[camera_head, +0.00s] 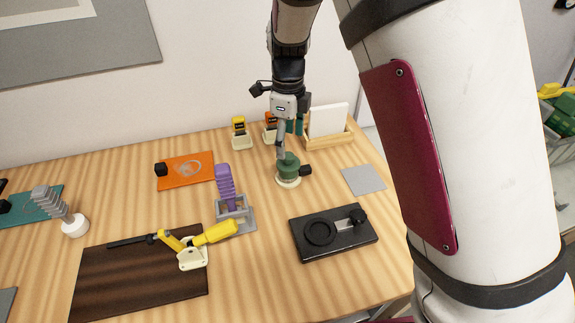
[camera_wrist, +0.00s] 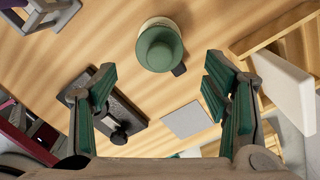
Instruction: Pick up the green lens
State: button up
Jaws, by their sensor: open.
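The green lens (camera_head: 289,164) is a rounded green piece with a black knob on its right side, on a round cream base on the wooden table. In the wrist view the lens (camera_wrist: 160,47) shows from above at the top middle, its cream base partly hidden beneath it. My gripper (camera_head: 288,135) is over the lens in the head view, pointing down and partly overlapping it. In the wrist view my gripper (camera_wrist: 159,76) is open, with a green-padded finger on each side and nothing between them. The lens appears just beyond the fingertips, apart from both.
A wooden holder with a white card (camera_head: 328,121) stands behind right, close to my right finger in the wrist view. A purple-handled clamp (camera_head: 225,185) stands left.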

aim_at(288, 155)
notch_tip(288, 155, down, 6)
jog(key=shift+f, duration=0.25)
jog(key=shift+a+f+p, duration=0.15)
jog(key=shift+f+p, duration=0.2)
jog(key=shift+f, duration=1.95)
jog(key=c, duration=1.4)
jog(key=shift+c, duration=0.5)
